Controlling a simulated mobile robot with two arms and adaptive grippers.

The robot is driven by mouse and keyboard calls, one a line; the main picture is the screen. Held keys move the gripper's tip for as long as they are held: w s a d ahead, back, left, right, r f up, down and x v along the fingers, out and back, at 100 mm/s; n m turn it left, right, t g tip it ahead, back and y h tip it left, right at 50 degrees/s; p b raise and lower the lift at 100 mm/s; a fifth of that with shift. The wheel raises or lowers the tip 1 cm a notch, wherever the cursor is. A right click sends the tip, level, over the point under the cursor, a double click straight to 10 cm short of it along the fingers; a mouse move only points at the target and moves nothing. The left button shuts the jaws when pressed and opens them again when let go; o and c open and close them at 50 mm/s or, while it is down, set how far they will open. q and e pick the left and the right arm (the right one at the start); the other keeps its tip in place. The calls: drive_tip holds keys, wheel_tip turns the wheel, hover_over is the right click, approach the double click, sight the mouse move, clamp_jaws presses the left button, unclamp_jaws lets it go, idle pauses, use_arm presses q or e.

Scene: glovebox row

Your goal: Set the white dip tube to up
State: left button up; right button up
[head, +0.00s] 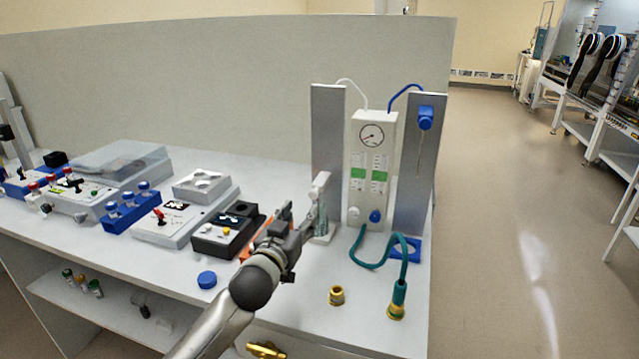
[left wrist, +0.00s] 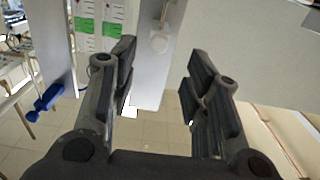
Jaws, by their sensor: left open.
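The white dip tube's holder (head: 321,184) is low in front of the left metal plate (head: 328,120), with a pale bottle-like shape under it. A white hose arches from the plate's top to the gauge unit (head: 372,160). My left gripper (head: 291,215) is open, just left of the white holder and apart from it. In the left wrist view, which looks upside down, a white round knob (left wrist: 159,42) shows on the plate beyond the open fingers, with nothing between them. The blue dip tube's holder (head: 425,118) is high on the right plate. My right gripper is out of view.
A teal hose (head: 372,264) with a brass end lies in front of the gauge unit. A brass fitting (head: 337,295) and a blue cap (head: 207,280) are on the bench. A black-and-grey box (head: 222,238) and other devices stand left. The front bench between cap and fitting is partly under my arm.

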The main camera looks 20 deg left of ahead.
sight(312, 196)
use_arm(q)
drive_tip(key=w, duration=0.5)
drive_tip(key=w+p, duration=0.1)
drive_tip(key=w, duration=0.4)
drive_tip(key=shift+w+d+r, duration=0.1)
drive_tip(key=shift+d, duration=0.1)
drive_tip(key=shift+c, duration=0.2)
clamp_jaws()
